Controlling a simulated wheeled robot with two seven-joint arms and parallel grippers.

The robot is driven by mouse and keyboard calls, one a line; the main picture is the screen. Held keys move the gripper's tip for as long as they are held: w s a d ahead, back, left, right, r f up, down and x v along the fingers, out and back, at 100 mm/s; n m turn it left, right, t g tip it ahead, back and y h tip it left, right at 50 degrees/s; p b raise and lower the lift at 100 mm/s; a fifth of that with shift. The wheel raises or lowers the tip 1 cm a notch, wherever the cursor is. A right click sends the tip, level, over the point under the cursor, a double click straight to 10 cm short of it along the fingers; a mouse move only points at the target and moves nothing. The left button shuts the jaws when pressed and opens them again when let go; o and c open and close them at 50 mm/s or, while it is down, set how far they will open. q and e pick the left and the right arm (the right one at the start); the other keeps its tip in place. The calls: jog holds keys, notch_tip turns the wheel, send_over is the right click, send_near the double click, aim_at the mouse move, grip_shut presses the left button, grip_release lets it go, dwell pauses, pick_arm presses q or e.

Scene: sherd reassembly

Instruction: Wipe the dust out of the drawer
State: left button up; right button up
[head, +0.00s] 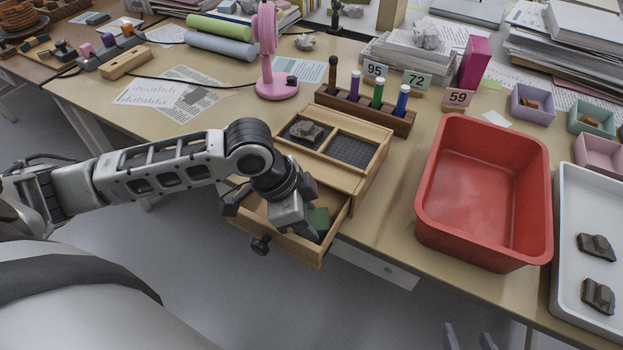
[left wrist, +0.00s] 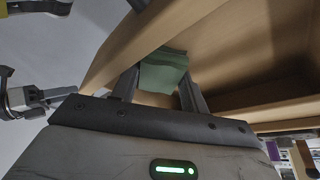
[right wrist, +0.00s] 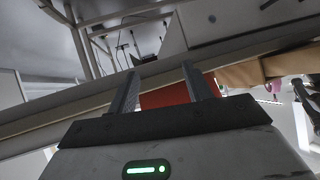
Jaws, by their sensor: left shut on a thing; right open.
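The wooden drawer (head: 302,247) is pulled out from the small wooden box (head: 355,185) on the desk. A green cloth or pad (head: 319,219) is in the drawer; it also shows in the left wrist view (left wrist: 163,74) between the fingers. My left gripper (head: 312,222) reaches down into the drawer and is shut on the green cloth. Its fingertips are partly hidden in the head view. I cannot make out dust on the drawer floor. My right gripper (head: 468,338) is at the bottom edge of the head view, open and empty, in front of the desk.
A red basin (head: 487,190) stands right of the box, and a white tray (head: 585,262) with dark sherds is at the far right. A rack of pens (head: 365,110) and a pink fan (head: 275,60) stand behind. A sherd (head: 306,131) lies in the box's top compartment.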

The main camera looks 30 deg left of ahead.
pick_arm(q)
notch_tip(320, 180, up, 5)
jog(key=p, duration=0.4)
jog(key=shift+s+f, duration=0.1)
jog(key=shift+f, duration=0.1)
notch_tip(320, 180, up, 3)
jog(key=p, duration=0.3)
jog(key=shift+p, duration=0.3)
jog(key=shift+r+p, duration=0.3)
jog(key=shift+p, duration=0.15)
jog(key=shift+f, duration=0.1)
pick_arm(e)
jog(key=r, duration=0.1)
jog(key=d+r, duration=0.1)
jog(key=r, duration=0.1)
jog(key=shift+s+d+r+g+h, duration=0.1)
jog(key=shift+s+d+g+h, duration=0.25)
jog(key=shift+s+g+h, duration=0.05)
